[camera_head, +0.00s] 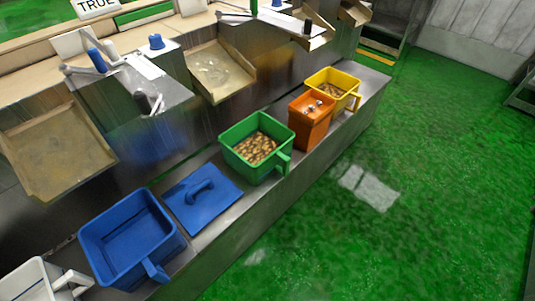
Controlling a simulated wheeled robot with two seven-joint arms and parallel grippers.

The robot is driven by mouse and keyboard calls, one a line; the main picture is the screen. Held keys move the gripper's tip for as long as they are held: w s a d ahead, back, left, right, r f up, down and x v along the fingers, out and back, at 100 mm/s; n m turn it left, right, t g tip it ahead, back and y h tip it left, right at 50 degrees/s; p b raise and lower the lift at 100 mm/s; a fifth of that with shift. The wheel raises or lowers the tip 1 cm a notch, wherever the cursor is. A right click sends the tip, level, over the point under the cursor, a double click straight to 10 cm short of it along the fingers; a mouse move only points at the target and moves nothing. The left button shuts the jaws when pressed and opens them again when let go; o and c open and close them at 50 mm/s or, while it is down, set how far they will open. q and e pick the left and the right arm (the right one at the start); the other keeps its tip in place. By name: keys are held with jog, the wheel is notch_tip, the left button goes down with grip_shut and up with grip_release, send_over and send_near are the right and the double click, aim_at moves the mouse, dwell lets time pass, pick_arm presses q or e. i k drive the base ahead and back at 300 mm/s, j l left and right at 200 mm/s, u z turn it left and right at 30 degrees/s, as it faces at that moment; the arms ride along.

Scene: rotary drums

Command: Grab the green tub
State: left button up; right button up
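The green tub (231,136) stands upright on the metal bench, near the middle of the head view. It is open at the top and holds many small brown and tan pieces. Its green handle (284,163) sticks out at the front right, toward the green floor. Neither of my grippers shows in the view, so nothing is seen touching the tub.
The metal bench (228,209) also bears a blue tub (105,223), a blue lid (212,207), an orange tub (309,126), a yellow tub (347,82) and a white tub (28,284). Metal chutes (220,70) stand behind. The green floor (400,230) at right is clear.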

aim_at(256, 146)
jog(key=i+l+u, duration=0.3)
jog(key=l, duration=0.35)
jog(key=i+l+u, duration=0.1)
jog(key=i+l, duration=0.15)
jog(key=i+l+u, duration=0.15)
jog(key=l, duration=0.3)
jog(key=i+l+u, duration=0.15)
jog(key=l, duration=0.25)
jog(key=i+l+u, duration=0.15)
jog(key=l, duration=0.25)
jog(key=l+u, duration=0.15)
jog(key=l, duration=0.25)
